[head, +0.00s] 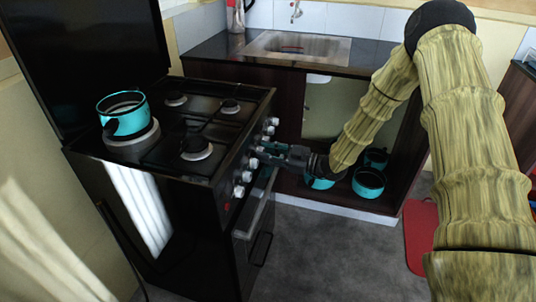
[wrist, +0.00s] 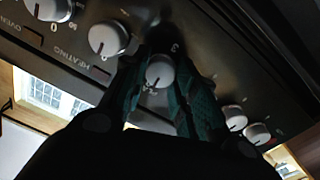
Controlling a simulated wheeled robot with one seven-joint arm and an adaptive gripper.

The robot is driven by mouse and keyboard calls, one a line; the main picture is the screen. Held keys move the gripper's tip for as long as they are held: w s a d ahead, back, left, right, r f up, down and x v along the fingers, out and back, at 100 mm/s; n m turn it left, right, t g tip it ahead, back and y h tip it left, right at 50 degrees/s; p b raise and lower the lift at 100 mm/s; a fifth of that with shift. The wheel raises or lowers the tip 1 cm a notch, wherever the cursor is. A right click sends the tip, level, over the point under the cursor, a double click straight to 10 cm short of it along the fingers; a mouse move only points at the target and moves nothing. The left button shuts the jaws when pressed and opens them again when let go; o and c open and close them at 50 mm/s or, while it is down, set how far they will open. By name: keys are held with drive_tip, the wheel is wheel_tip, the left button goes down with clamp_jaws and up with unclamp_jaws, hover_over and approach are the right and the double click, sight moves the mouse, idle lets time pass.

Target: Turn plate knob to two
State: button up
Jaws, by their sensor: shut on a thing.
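The black stove (head: 205,195) stands at the left, with a row of white knobs on its front panel. My gripper (head: 264,150) reaches the middle of this row from the right. In the wrist view, the teal fingers of my gripper (wrist: 163,88) are on both sides of a white plate knob (wrist: 160,70) and shut on it. A "3" shows on the panel above this knob. Its pointer and exact setting are too dark to read. In the wrist view, other knobs (wrist: 109,38) flank the held one.
A sink (head: 297,48) is in the counter behind. Several teal pots (head: 368,183) stand in the open cabinet below. A red board (head: 420,235) lies at the right. The grey floor before the stove is clear.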

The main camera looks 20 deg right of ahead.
drive_tip(key=n+b, duration=0.1)
drive_tip(key=n, duration=0.1)
drive_tip(key=n+b, duration=0.1)
drive_tip(key=n, duration=0.1)
drive_tip(key=n+b, duration=0.1)
drive_tip(key=n, duration=0.1)
drive_tip(key=shift+s+f+b, duration=0.1)
drive_tip(key=shift+f+b, duration=0.15)
drive_tip(key=shift+b, duration=0.1)
drive_tip(key=n+b, duration=0.4)
drive_tip(key=n, duration=0.1)
drive_tip(key=shift+f+n, duration=0.15)
drive_tip(key=shift+n, duration=0.25)
drive_tip(key=shift+c, duration=0.2)
drive_tip(key=n+b, duration=1.1)
drive_tip(key=shift+g+y, duration=0.3)
drive_tip(key=shift+y, duration=0.1)
drive_tip(key=shift+n, duration=0.3)
drive_tip(key=o, duration=0.9)
drive_tip(key=shift+o, duration=0.7)
